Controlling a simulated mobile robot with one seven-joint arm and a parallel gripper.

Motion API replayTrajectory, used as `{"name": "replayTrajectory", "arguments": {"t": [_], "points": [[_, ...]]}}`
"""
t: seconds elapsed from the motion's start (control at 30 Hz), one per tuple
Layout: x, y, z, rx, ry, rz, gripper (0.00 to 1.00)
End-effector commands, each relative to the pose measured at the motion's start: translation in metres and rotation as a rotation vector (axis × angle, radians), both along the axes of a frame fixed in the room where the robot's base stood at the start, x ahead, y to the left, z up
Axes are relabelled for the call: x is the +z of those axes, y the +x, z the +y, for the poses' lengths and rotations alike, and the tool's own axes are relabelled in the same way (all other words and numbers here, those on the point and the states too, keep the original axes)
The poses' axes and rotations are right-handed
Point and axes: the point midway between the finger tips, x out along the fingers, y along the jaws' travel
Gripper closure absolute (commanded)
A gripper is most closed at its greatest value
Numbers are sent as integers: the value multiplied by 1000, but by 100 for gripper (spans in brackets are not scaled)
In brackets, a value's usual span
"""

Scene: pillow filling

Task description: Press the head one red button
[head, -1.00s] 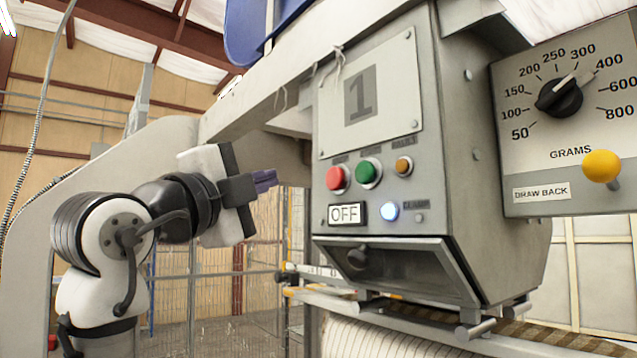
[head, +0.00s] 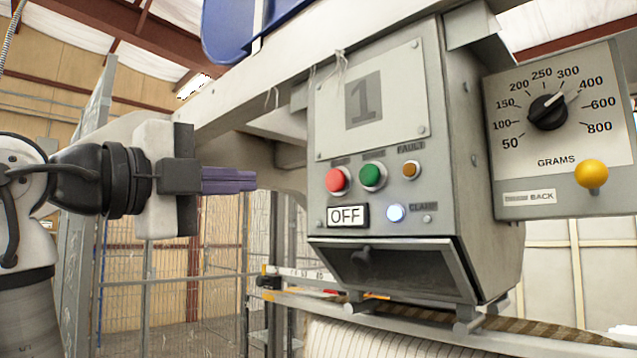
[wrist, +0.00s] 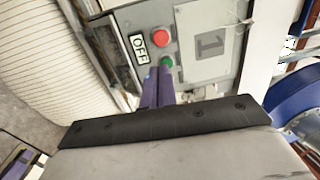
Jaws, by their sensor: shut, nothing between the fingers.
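The red button (head: 338,180) is on the grey control box (head: 323,118) marked with a large 1, left of the green button (head: 372,176). My gripper (head: 254,180) is left of the box with its purple fingers shut and empty. The fingers point toward the box at about the red button's height in the picture, with a gap between. In the wrist view, the red button (wrist: 160,37) shows beyond the fingertips, and the fingers (wrist: 158,85) line up closer to the green button (wrist: 167,62). Nothing hides the red button.
A grams dial box (head: 555,180) with a yellow knob (head: 591,174) is at right. The space between my gripper and the box is free.

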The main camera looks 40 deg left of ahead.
Motion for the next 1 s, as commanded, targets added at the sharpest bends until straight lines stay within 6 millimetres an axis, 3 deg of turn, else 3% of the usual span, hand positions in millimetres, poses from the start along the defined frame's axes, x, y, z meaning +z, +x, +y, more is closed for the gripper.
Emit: {"name": "replayTrajectory", "arguments": {"t": [0.3, 0.47, 1.0], "points": [[0, 0, 0, 0, 0, 0, 100], [3, 12, 0, 0, -1, 1, 100], [17, 116, -7, 0, -1, 1, 100]]}}
